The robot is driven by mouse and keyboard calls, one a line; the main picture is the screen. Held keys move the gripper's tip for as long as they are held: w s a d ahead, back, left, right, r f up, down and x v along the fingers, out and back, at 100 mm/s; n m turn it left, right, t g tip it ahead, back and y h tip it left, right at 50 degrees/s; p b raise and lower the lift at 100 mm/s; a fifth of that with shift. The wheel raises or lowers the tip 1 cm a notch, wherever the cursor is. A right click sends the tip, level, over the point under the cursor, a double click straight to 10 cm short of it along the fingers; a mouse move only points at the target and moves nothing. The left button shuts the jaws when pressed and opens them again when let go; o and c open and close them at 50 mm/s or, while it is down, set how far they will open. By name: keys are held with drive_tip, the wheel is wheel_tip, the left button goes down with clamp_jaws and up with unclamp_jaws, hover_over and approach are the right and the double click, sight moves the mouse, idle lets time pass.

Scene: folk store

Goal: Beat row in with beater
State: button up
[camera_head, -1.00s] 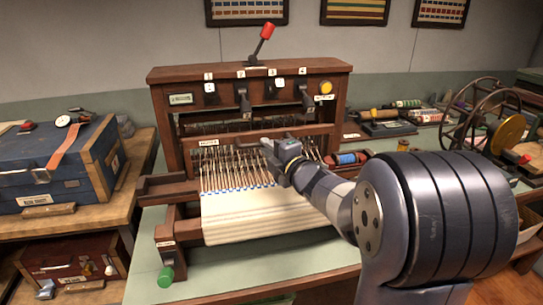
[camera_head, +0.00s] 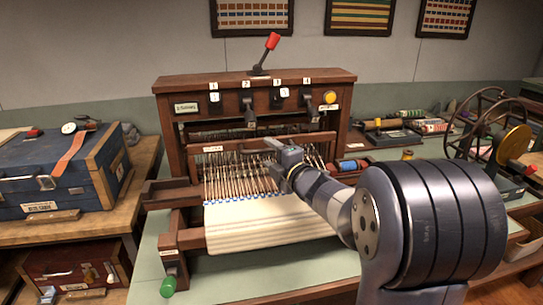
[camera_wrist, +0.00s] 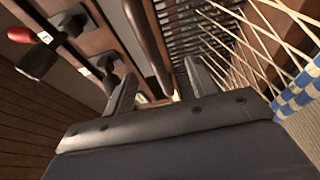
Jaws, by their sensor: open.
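The wooden loom (camera_head: 345,125) stands on the green-topped table. Its beater is a brown wooden bar (camera_head: 235,147) with a white label, lying across the warp threads (camera_head: 235,178). Below it, a blue-and-white checked row (camera_head: 250,197) edges the cream cloth (camera_head: 255,222). My gripper (camera_head: 270,146) is at the beater's middle, pointing towards the loom. In the wrist view my gripper (camera_wrist: 162,88) is open, with a brown bar (camera_wrist: 148,42) running between its fingers. Whether the fingers touch the bar is unclear. The checked row also shows at the right (camera_wrist: 298,88).
A red-knobbed lever (camera_head: 265,55) rises from the loom's top. Black levers (camera_head: 247,108) hang on its front, close above my gripper. A blue case (camera_head: 60,175) stands at the left. Spools and a spinning wheel (camera_head: 490,125) are at the right.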

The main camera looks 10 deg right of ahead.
drive_tip(key=shift+s, duration=0.1)
idle(0.3)
drive_tip(key=v, duration=0.8)
idle(0.4)
idle(1.0)
drive_tip(key=x, duration=0.8)
drive_tip(key=shift+s, duration=0.1)
